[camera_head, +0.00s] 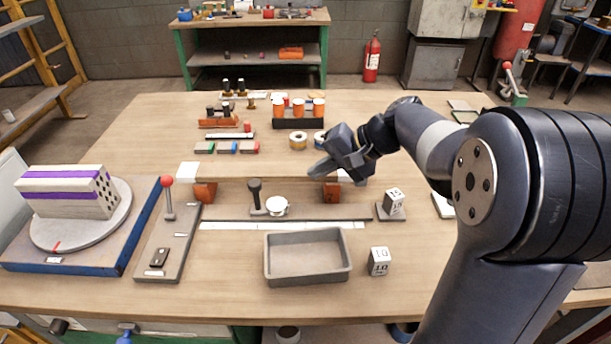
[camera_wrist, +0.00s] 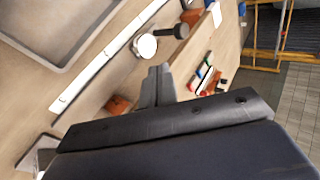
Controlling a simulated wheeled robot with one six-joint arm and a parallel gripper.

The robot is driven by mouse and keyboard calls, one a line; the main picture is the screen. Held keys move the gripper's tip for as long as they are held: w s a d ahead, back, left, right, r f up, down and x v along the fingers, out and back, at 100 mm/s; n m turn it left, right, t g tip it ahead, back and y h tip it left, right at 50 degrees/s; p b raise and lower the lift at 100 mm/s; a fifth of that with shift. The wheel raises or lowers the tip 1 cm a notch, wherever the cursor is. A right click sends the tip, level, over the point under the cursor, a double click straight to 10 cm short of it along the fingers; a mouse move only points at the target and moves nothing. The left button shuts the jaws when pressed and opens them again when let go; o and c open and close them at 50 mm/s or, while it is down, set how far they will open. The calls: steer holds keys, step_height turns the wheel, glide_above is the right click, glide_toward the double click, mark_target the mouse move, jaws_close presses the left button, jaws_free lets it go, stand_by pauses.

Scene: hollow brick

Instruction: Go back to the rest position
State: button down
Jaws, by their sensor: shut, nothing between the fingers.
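My gripper (camera_head: 317,170) is over the middle of the workbench (camera_head: 140,127), pointing left, above and just behind a brown block (camera_head: 331,191). Its fingers are together and hold nothing. In the wrist view my gripper (camera_wrist: 158,72) also shows shut and empty, above the bench top, with the brown block (camera_wrist: 119,104) to its lower left. The hollow brick (camera_head: 70,192), pale with purple bands and holes in its end face, lies on a round grey turntable (camera_head: 110,228) at the left, away from my gripper.
An empty grey tray (camera_head: 307,273) stands at the front. A red-knobbed lever (camera_head: 167,183), a dark-handled piece (camera_head: 255,190), a white round cup (camera_head: 277,205) and numbered blocks (camera_head: 379,261) stand around it. Orange-topped containers (camera_head: 298,112) stand farther back. The bench's back left is clear.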

steer(key=shift+s+d+r, duration=0.1)
steer(key=shift+d+r, duration=0.2)
steer(key=shift+a+f, duration=0.1)
